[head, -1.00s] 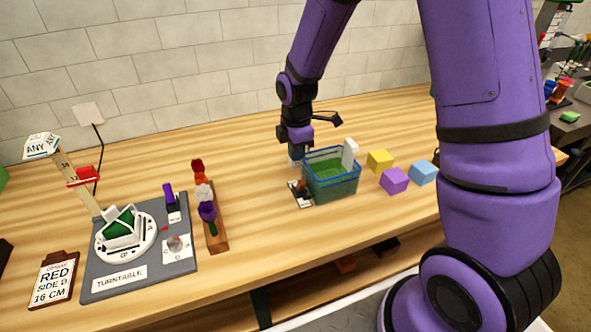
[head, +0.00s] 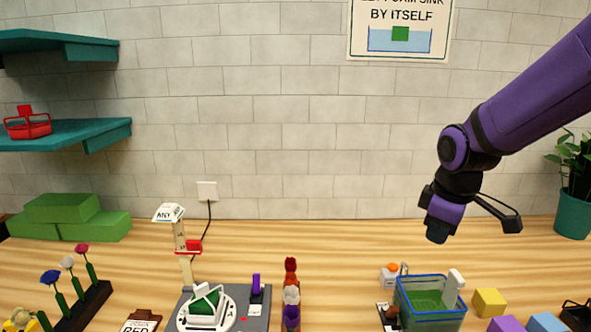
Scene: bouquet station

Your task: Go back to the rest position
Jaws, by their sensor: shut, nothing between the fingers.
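My gripper (head: 437,232) hangs from my purple arm at the right of the head view, above and behind the blue-rimmed clear tub (head: 431,318). Its dark fingertips point down and look shut, with nothing held. It is apart from the tub and from the wooden table (head: 350,262). Green shows inside the tub, and a white block-like piece stands at its right rim.
Yellow (head: 488,302), purple and blue cubes sit right of the tub. Green foam blocks (head: 62,208) lie at the left under teal shelves. A potted plant (head: 573,212) stands far right.

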